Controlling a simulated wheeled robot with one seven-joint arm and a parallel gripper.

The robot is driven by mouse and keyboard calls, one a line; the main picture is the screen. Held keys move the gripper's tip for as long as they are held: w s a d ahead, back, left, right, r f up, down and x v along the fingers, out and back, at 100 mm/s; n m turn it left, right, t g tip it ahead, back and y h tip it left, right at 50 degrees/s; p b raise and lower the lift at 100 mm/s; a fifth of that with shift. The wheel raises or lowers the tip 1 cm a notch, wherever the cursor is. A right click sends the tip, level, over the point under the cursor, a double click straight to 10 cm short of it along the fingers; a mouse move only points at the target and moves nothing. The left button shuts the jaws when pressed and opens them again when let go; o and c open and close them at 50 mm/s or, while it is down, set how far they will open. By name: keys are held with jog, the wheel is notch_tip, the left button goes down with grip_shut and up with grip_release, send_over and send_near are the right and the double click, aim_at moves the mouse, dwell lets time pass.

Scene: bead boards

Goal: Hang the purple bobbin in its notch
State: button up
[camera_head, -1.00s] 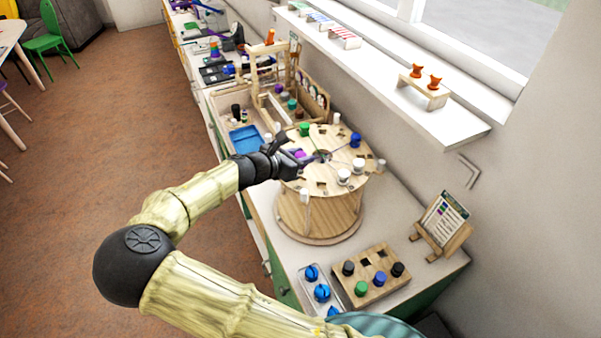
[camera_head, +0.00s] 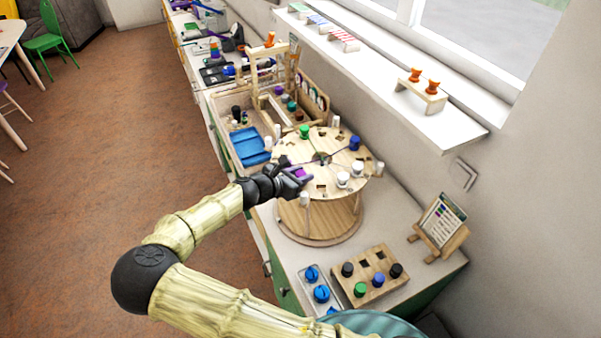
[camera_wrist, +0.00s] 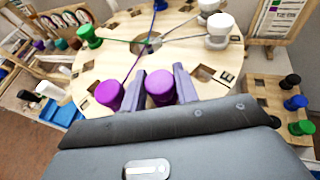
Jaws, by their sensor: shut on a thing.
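The round wooden board (camera_head: 335,177) stands on the counter like a big spool, with dark notches and small labels near its rim. My gripper (camera_head: 302,174) is over its near-left edge. In the wrist view my gripper (camera_wrist: 160,88) is shut on a purple bobbin (camera_wrist: 159,86), which sits upright between the two fingers. A second purple bobbin (camera_wrist: 109,95) is just outside the left finger. A purple thread runs from the hub (camera_wrist: 147,43) toward this side. An empty-looking notch (camera_wrist: 203,73) is right of the fingers. Whether the held bobbin touches the board is hidden.
A green bobbin (camera_head: 304,131), a blue bobbin (camera_head: 354,142) and white bobbins (camera_head: 343,178) stand on the board. Pale pegs (camera_head: 304,199) rise at its rim. A wooden block (camera_head: 372,283) with knobs and a card stand (camera_head: 440,225) are nearer. A blue tray (camera_head: 250,146) is left.

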jog(key=o, duration=1)
jog(key=shift+c, duration=0.2)
jog(key=shift+s+a+r+b, duration=0.2)
jog(key=shift+s+a+b, duration=0.2)
jog(key=shift+a, duration=0.1)
jog(key=b+v, duration=0.3)
jog(key=v, duration=0.7)
jog(key=shift+s+a+r, duration=0.15)
jog(key=shift+r, duration=0.05)
jog(key=shift+s, duration=0.1)
